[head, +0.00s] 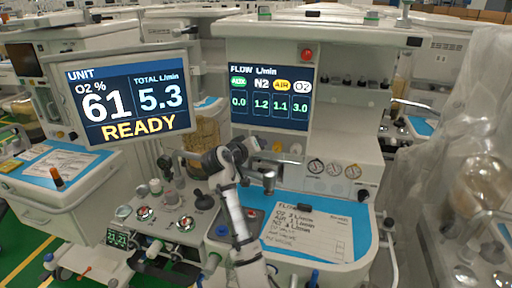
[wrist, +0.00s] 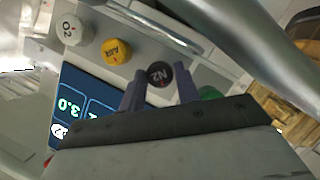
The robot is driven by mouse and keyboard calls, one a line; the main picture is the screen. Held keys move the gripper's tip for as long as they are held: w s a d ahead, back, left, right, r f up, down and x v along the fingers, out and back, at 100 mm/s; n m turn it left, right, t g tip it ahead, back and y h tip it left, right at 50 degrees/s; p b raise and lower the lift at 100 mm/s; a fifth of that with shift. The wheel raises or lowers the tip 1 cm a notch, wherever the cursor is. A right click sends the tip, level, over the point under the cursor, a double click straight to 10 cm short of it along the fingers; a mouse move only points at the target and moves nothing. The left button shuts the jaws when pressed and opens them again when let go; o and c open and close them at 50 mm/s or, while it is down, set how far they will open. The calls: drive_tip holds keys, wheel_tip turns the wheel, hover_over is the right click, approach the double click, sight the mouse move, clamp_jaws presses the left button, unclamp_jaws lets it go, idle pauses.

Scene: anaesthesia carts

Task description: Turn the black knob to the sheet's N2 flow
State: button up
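The black N2 knob (wrist: 158,74) shows in the wrist view, just past the tips of my gripper (wrist: 160,80). My gripper is open, with one finger on each side of the knob and a gap beside each; I cannot tell whether either touches it. In the head view my arm hides the knob. The flow display (head: 270,99) reads N2 1.2, AIR 1.1, O2 3.0 and 0.0 for the green-labelled gas. The paper sheet (head: 318,238) lies on the blue worktop; it lists O2, AIR and N2 in L/min, but its N2 figure is too small to read surely.
A yellow AIR knob (wrist: 115,51), a white O2 knob (wrist: 72,30) and a green knob (wrist: 208,93) flank the black one. A metal rail (wrist: 155,27) runs near the knobs. A monitor (head: 130,98) reads READY, total 5.3. Gauges (head: 333,169) sit right of my arm.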

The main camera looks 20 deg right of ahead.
drive_tip(key=o, duration=0.4)
drive_tip(key=shift+c, duration=0.2)
drive_tip(key=b+v, duration=0.4)
drive_tip(key=v, duration=0.9)
drive_tip(key=shift+s+a, duration=0.25)
drive_tip(key=shift+r, duration=0.15)
drive_tip(key=shift+c, duration=0.3)
